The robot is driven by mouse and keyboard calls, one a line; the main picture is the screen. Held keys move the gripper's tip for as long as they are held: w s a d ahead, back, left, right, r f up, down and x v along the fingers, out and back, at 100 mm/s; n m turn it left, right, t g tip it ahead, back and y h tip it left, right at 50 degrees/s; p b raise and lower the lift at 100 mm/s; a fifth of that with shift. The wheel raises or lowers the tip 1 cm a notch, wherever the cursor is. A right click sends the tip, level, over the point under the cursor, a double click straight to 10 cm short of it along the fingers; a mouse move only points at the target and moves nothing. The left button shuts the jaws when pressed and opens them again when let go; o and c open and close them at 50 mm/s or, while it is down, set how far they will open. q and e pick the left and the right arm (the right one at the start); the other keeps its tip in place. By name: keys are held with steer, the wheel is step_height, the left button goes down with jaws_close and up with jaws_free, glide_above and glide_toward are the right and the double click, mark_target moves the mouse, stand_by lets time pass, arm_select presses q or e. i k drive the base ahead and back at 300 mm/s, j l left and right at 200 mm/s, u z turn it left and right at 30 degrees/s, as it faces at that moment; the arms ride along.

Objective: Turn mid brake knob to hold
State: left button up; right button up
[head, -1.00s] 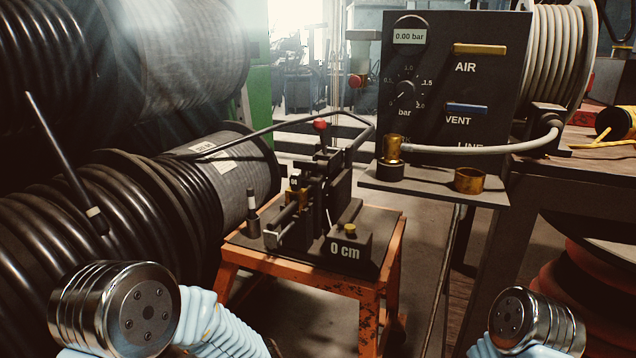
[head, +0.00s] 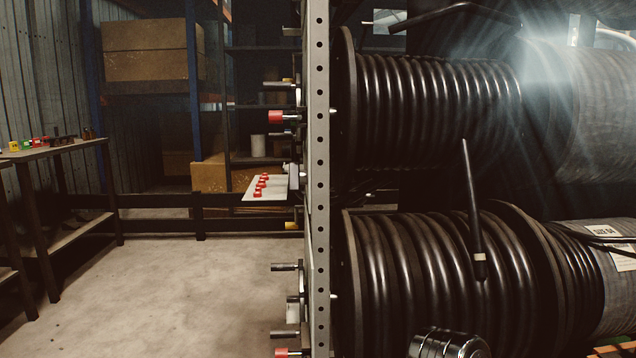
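A grey perforated rack post (head: 319,180) stands upright in the middle of the head view. Short handles and knobs stick out to its left at several heights. One with a red end (head: 278,117) is near the top, and another with a red end (head: 282,352) is at the bottom edge. A dark handle (head: 284,267) sits between them. They are seen edge-on, so I cannot tell which is the mid brake knob or how it is set. Neither gripper is in view; only a metal joint of my arm shows at the bottom.
An upper black hose reel (head: 430,110) and a lower one (head: 440,270) fill the right side. A pale panel with red parts (head: 265,187) juts left from the post. A bench (head: 60,150) stands far left. Bare concrete floor (head: 190,290) lies left of the rack.

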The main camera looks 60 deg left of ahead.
mark_target(297, 176)
steer(key=j+u, duration=0.1)
steer(key=u, duration=0.3)
steer(key=j+u, duration=0.15)
steer(key=u, duration=0.25)
steer(key=j+u, duration=0.15)
steer(key=u, duration=0.3)
steer(key=j+u, duration=0.15)
steer(key=u, duration=0.25)
steer(key=j, duration=0.35)
steer(key=i+j, duration=0.15)
steer(key=j, duration=0.15)
steer(key=i+j, duration=0.2)
steer(key=i+z, duration=0.05)
